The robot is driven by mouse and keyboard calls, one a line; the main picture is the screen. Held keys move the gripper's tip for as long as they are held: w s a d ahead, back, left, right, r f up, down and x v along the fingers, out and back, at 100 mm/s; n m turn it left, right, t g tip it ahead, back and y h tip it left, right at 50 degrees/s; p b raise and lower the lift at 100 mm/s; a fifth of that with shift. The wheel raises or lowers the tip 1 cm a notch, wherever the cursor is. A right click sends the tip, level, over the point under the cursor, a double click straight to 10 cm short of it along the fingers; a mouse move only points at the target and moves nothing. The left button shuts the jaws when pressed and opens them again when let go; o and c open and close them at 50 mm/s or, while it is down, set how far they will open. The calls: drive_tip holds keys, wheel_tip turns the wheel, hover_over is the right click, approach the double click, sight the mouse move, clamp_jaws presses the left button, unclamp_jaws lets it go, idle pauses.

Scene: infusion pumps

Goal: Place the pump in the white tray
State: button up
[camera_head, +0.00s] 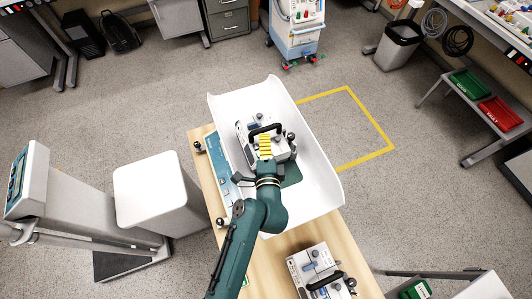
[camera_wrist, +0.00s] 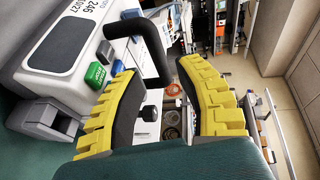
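A grey-white pump (camera_head: 277,150) with a black carry handle is over the white tray (camera_head: 312,185) in the head view; I cannot tell whether its underside rests on the tray. My gripper (camera_head: 265,144) is at this pump, its yellow fingers beside the handle. In the wrist view the fingers (camera_wrist: 160,72) are apart, with the black handle (camera_wrist: 152,48) reaching into the gap between them. A second pump (camera_head: 312,266) with a black handle sits on the wooden table at the bottom.
The tray lies on the wooden table (camera_head: 262,262). A blue panel (camera_head: 222,175) lies along the table's left edge. A white box-shaped unit (camera_head: 155,190) stands left. A wheeled machine (camera_head: 297,28) stands behind the tray. Yellow floor tape (camera_head: 368,115) marks clear floor at right.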

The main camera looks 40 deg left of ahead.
drive_tip(key=v, duration=0.6)
drive_tip(key=shift+s, duration=0.2)
drive_tip(key=shift+d+r, duration=0.1)
drive_tip(key=shift+d, duration=0.05)
drive_tip(key=w+d+r+n+t+h, duration=0.1)
drive_tip(key=w+d+r+n+t, duration=0.15)
drive_tip(key=d+r, duration=0.4)
drive_tip(key=w+d+r+n+t+h, duration=0.2)
drive_tip(key=w+d+r, duration=0.1)
drive_tip(key=r, duration=0.7)
drive_tip(key=w+d+r+n+t+h, duration=0.15)
drive_tip(key=d+r, duration=0.25)
drive_tip(key=r, duration=0.4)
drive_tip(key=s+d+r+n+t+h, duration=0.1)
drive_tip(key=s+d+r+t+h, duration=0.1)
drive_tip(key=d+r, duration=0.5)
drive_tip(key=s+d+r+t+h, duration=0.3)
drive_tip(key=d+r+h, duration=0.3)
drive_tip(key=d+r, duration=0.2)
wheel_tip(320, 180, up, 2)
drive_tip(key=shift+s+d+n, duration=0.35)
drive_tip(key=shift+s+n, duration=0.05)
drive_tip(key=shift+s, duration=0.45)
